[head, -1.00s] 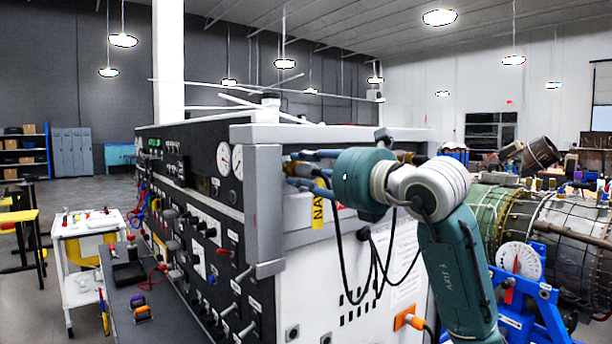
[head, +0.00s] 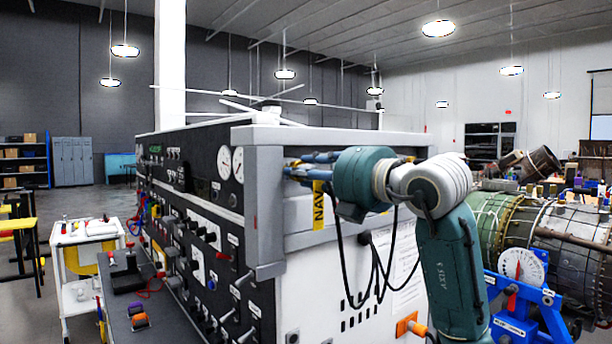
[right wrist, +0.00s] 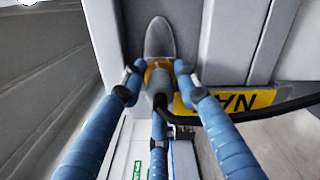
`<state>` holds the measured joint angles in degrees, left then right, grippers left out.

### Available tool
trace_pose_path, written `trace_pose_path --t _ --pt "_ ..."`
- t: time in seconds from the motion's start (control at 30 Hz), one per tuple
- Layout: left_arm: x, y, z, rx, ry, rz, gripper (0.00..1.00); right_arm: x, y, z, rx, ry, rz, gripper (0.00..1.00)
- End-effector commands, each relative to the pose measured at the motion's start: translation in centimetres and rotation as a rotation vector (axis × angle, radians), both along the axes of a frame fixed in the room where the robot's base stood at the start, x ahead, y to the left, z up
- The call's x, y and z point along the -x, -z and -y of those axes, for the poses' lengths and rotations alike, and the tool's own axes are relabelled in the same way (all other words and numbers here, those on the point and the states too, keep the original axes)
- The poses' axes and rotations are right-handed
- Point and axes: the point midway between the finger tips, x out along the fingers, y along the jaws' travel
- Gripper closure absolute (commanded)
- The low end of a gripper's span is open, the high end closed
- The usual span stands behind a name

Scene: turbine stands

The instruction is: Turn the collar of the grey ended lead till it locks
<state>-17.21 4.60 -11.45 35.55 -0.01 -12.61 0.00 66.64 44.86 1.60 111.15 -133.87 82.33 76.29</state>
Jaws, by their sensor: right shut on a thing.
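My right gripper (right wrist: 159,80) has blue fingers closed around the plug, two above and one below. In the head view its blue fingers (head: 309,171) reach left into the cabinet's recessed end, where the plug is hidden. Whether the collar is locked cannot be told. My left gripper is not in view.
A yellow NAV tag (head: 318,206) hangs just below the fingers. Black cables (head: 342,262) loop down the white cabinet side (head: 300,285). A grey frame post (head: 257,200) stands close left of the fingers. An engine (head: 560,230) on a blue stand is at the right.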

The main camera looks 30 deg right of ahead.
Motion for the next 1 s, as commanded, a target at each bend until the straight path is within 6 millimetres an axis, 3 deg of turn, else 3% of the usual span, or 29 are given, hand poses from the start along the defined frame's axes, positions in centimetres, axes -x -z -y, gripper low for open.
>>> trace_pose_path --t 0.03,0.4,0.97,1.0 --pt "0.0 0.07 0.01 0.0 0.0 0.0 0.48 0.23 -0.74 0.42 -0.036 0.008 0.018 0.95" --pt "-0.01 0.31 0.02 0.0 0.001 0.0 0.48 0.19 -0.64 0.46 -0.198 0.009 0.003 0.95" --pt "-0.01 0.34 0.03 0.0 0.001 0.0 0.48 0.18 -0.6 0.5 -0.227 0.01 0.0 0.95" --pt "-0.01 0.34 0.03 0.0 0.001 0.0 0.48 0.18 -0.59 0.5 -0.227 0.01 0.0 0.65"
